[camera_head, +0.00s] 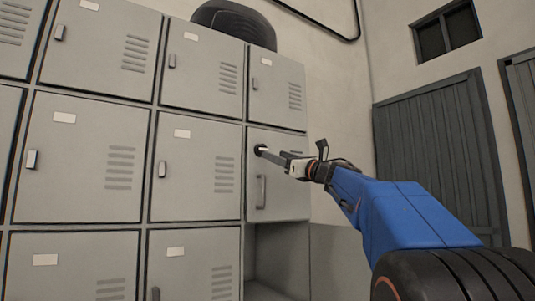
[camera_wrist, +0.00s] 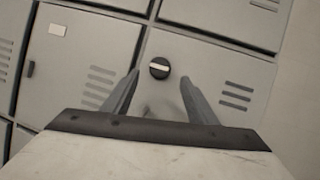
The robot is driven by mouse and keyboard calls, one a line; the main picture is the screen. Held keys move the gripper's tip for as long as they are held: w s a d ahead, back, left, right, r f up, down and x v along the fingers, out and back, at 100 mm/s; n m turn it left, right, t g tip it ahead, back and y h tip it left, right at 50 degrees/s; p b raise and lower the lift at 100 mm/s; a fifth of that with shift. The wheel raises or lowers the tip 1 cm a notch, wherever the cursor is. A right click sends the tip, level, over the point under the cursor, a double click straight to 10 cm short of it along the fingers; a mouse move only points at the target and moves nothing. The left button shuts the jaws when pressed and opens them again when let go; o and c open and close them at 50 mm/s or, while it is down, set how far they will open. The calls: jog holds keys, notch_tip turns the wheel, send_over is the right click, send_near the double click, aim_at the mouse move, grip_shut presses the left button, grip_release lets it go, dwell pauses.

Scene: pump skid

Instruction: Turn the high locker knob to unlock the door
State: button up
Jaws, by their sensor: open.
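The black round knob (camera_wrist: 159,68) with a pale bar across it shows in the wrist view, on a grey locker door (camera_wrist: 203,70). It lies just beyond and between the two fingers of my gripper (camera_wrist: 158,80), which are apart and empty. In the head view the knob (camera_head: 261,150) sits on the upper left of the right-hand door (camera_head: 290,200), above a vertical handle (camera_head: 261,192). My gripper (camera_head: 272,154) reaches the knob from the right. Whether the fingers touch the knob cannot be told. The door is closed.
A dark rounded object (camera_head: 235,22) rests on top of the lockers. A grey double door (camera_head: 435,150) stands at the right.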

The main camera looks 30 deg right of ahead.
aim_at(261, 150)
jog(key=shift+x, duration=2.95)
jog(key=c, duration=1.1)
